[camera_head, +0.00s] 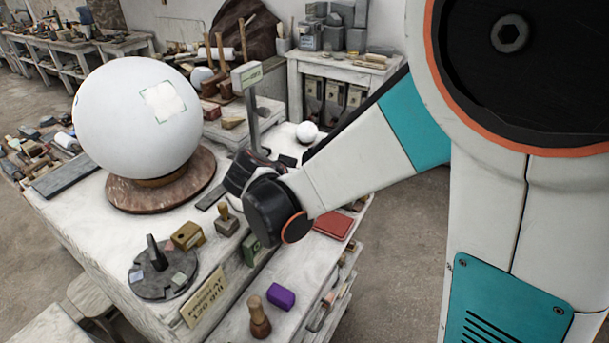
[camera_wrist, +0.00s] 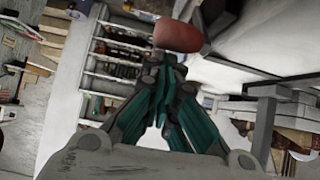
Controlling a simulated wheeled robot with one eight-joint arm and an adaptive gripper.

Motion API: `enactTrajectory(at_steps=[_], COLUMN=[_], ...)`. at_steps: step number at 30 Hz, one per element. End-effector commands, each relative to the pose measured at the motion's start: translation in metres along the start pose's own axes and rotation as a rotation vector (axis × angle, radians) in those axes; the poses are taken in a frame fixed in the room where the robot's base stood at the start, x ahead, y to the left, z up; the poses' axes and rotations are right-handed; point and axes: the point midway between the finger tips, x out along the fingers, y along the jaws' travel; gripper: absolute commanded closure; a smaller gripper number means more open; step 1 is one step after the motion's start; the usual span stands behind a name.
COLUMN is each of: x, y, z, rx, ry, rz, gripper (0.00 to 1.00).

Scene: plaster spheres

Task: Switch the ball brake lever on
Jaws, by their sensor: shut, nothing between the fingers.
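A large white ball (camera_head: 135,120) with a pale patch rests on a round brown base (camera_head: 150,195) on the white workbench. My gripper (camera_head: 238,178) is right of that base, low over the bench top, with its wrist partly covering it. In the wrist view, my gripper (camera_wrist: 163,70) has its teal fingers together, with nothing held. A red rounded knob (camera_wrist: 180,36) shows just beyond the fingertips; it may be the brake lever's end, but I cannot tell whether they touch. I cannot make out the lever's shaft or its position in the head view.
A grey disc with a dark upright post (camera_head: 156,258), a brass-coloured box (camera_head: 187,235) and a lettered sign (camera_head: 204,298) stand near the bench's front. A signpost (camera_head: 247,76) rises behind my gripper. A small white ball (camera_head: 307,132) lies beyond. A purple block (camera_head: 281,296) sits on the lower shelf.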

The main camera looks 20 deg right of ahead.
Motion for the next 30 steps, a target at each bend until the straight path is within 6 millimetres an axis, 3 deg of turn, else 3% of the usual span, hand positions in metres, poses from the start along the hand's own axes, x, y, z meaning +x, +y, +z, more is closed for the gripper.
enactTrajectory(at_steps=[18,30], x=[-0.007,-0.006], y=[0.0,0.001], z=[0.013,0.007], rx=[0.001,0.001], ry=[-0.008,-0.009], rz=[0.001,0.003], gripper=[1.0,1.0])
